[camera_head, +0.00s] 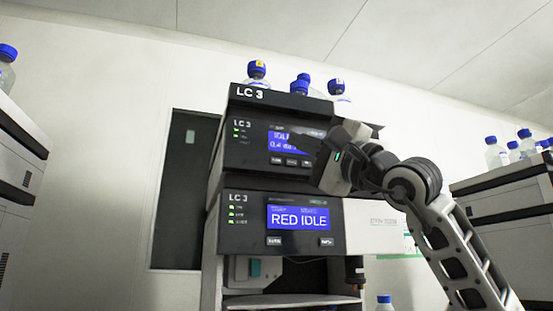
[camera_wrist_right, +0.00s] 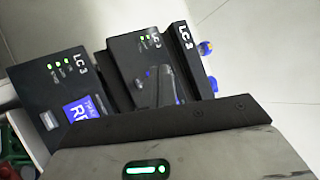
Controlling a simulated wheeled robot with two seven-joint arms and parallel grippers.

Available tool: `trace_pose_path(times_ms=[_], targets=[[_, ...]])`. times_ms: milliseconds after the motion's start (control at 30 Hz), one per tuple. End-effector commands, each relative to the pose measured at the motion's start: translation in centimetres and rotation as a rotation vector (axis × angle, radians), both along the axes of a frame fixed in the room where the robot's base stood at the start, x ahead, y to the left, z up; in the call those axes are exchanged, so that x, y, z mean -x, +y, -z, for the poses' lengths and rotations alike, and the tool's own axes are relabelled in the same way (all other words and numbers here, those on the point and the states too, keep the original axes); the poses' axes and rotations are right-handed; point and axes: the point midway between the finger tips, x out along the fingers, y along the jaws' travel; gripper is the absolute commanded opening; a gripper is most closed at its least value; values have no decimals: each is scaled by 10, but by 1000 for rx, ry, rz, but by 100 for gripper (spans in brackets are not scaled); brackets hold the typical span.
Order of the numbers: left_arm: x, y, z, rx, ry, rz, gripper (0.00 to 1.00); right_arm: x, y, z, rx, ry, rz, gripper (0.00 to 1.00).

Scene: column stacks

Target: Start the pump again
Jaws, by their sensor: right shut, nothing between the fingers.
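The LC 3 stack stands in the middle of the head view. Its upper module (camera_head: 245,155) has a blue display (camera_head: 279,143), partly covered by my right gripper, so its text is not fully readable. A row of small buttons (camera_head: 291,161) sits below that display. The lower module (camera_head: 250,241) has a blue display (camera_head: 297,217) reading "RED IDLE", with two buttons beneath, left (camera_head: 274,241) and right (camera_head: 326,241). My right gripper (camera_head: 305,141) is shut and empty, in front of the upper display. In the right wrist view its dark fingers (camera_wrist_right: 160,88) overlap the upper module; contact cannot be told. My left gripper is out of view.
Blue-capped bottles (camera_head: 257,72) stand on top of the stack. Another stack with bottles (camera_head: 495,150) is at the right, and a further unit (camera_head: 20,150) at the left edge. A dark door (camera_head: 185,190) is behind. Green status lights (camera_head: 232,208) show on the modules.

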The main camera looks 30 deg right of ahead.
Motion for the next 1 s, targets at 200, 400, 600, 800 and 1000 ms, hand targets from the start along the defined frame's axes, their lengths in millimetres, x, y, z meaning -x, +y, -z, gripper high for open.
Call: trace_pose_path(times_ms=[200, 400, 600, 800, 1000], targets=[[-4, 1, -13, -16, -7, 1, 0, -32, -8, -3, -2, 5, 0, 0], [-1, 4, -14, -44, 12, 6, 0, -57, -13, -3, -1, 5, -3, 0], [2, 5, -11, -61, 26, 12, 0, -69, -16, -1, -1, 3, -2, 0], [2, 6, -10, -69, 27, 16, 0, -72, -17, 0, 0, 0, -1, 0], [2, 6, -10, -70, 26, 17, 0, -71, -17, 0, 0, 1, -1, 0]])
